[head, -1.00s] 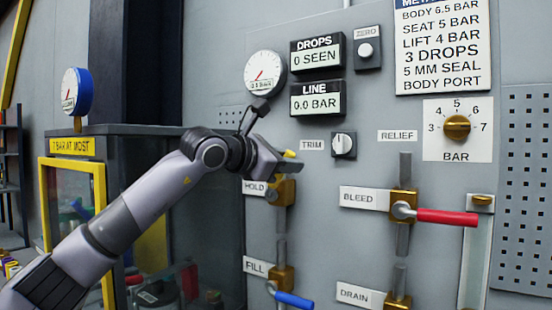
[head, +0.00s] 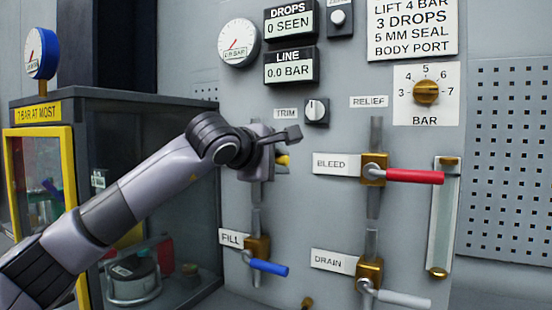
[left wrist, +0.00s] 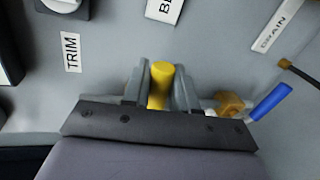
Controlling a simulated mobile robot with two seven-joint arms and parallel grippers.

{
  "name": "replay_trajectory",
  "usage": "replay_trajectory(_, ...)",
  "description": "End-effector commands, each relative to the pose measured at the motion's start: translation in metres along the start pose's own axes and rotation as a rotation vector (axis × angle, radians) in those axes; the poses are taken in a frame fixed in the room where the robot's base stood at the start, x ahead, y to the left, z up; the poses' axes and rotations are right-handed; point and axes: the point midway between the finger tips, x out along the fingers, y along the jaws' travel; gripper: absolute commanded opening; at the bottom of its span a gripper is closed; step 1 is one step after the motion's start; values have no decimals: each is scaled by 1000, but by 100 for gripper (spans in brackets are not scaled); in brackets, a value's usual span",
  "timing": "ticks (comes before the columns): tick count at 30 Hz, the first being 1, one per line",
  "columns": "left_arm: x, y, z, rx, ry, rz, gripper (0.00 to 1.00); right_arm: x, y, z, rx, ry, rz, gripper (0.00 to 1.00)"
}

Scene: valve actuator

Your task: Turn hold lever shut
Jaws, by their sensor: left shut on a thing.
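The hold lever has a yellow handle (head: 283,160), which shows just right of its pipe in the head view, largely covered by my gripper. My left gripper (head: 288,147) is at the handle, seen from the side. In the left wrist view the yellow handle (left wrist: 160,86) stands between the two grey fingers, and the left gripper (left wrist: 160,90) is shut on it. The handle points out to the right of the panel, across the pipe. The hold valve body and the HOLD label are hidden behind my gripper and arm. My right gripper is not in view.
Below is the blue fill lever (head: 268,267). To the right are the red bleed lever (head: 415,176) and the grey drain lever (head: 402,299). The TRIM knob (head: 316,110) is above. A glass-sided cabinet (head: 150,105) stands left. The LINE display (head: 291,67) reads 0.0 BAR.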

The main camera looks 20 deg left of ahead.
Motion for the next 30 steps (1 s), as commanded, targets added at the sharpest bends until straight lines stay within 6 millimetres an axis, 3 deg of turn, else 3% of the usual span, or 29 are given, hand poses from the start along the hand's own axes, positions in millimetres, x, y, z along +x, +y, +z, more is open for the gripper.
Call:
replay_trajectory(9,3,-12,0,114,29,-1,0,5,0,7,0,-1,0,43)
replay_trajectory(25,4,-14,-1,137,37,-3,0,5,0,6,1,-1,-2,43)
replay_trajectory(26,4,-14,-1,137,37,-3,37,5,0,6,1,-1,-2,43)
replay_trajectory(27,4,-14,-1,137,36,-3,46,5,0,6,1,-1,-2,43)
replay_trajectory(30,4,-14,-1,134,36,-2,46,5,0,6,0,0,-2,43)
